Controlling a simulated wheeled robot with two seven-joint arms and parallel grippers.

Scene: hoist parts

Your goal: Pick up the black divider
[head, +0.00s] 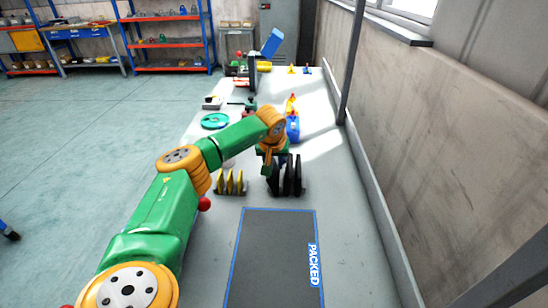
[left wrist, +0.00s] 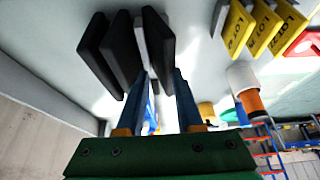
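Several black dividers (head: 287,180) stand upright in a row on the table, behind the mat; in the left wrist view a black divider (left wrist: 108,48) is at the upper left. My left gripper (head: 270,158) is above and against this row in the head view. In the left wrist view its two blue fingers (left wrist: 166,80) are apart, and the rightmost black divider (left wrist: 160,45) lies at the gap between their tips. I see no clear grip on it. The arm hides part of the row in the head view. My right gripper is out of view.
Yellow dividers (head: 230,183) stand just left of the black ones. A grey mat marked PACKED (head: 275,260) lies empty in front. A teal disc (head: 215,121) and a blue part (head: 293,129) are farther back. A wall (head: 450,140) runs along the right.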

